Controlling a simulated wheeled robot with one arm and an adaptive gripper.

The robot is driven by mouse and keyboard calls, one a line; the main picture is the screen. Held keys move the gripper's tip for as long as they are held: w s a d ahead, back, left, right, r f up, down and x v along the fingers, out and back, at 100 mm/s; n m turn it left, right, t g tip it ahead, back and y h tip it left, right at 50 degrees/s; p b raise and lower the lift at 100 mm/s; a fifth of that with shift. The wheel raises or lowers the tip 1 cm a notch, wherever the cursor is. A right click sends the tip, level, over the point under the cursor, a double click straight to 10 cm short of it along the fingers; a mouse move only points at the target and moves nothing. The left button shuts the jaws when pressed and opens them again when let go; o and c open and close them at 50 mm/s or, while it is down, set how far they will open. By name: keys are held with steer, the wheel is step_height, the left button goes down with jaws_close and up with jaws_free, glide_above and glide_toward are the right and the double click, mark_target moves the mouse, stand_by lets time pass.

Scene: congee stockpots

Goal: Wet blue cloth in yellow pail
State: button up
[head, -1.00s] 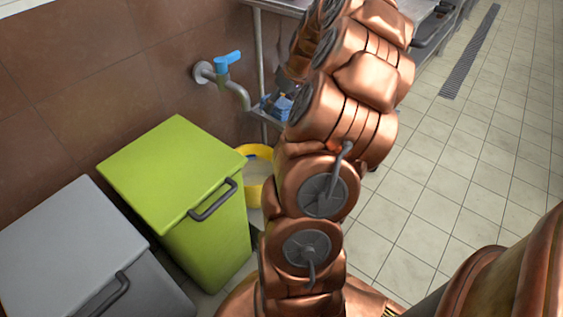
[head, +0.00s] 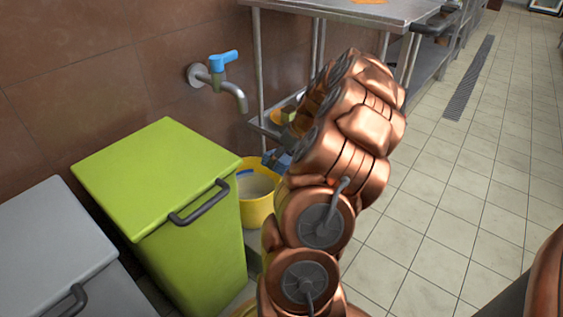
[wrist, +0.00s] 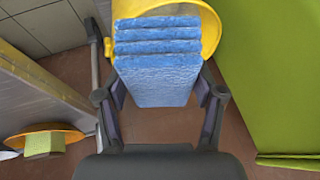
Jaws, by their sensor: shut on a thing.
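The blue cloth (wrist: 155,80) is a folded, layered stack between the fingers of my gripper (wrist: 160,92) in the wrist view. The gripper is shut on it. In that view the cloth overlaps the yellow pail (wrist: 211,28) and covers much of its opening; I cannot tell its height over the rim. In the head view the yellow pail (head: 259,207) stands on the floor beside the green bin, with a pale inside. A small blue part, likely the cloth (head: 279,160), shows by the pail's far right side.
A green bin (head: 160,175) and a grey bin (head: 50,245) stand left of the pail. A blue-handled tap (head: 222,70) is on the wall above. A steel table (head: 350,12) with a lower shelf stands behind. Tiled floor is open at right.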

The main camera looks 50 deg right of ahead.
steer(key=shift+w+a+f, duration=1.35)
steer(key=shift+w+f, duration=0.5)
steer(key=shift+w, duration=2.65)
step_height(320, 180, down, 13)
steer(key=b, duration=0.4)
step_height(320, 180, up, 15)
steer(key=p, duration=0.5)
steer(key=shift+p, duration=0.3)
steer(key=shift+f, duration=0.1)
stand_by(1.0)
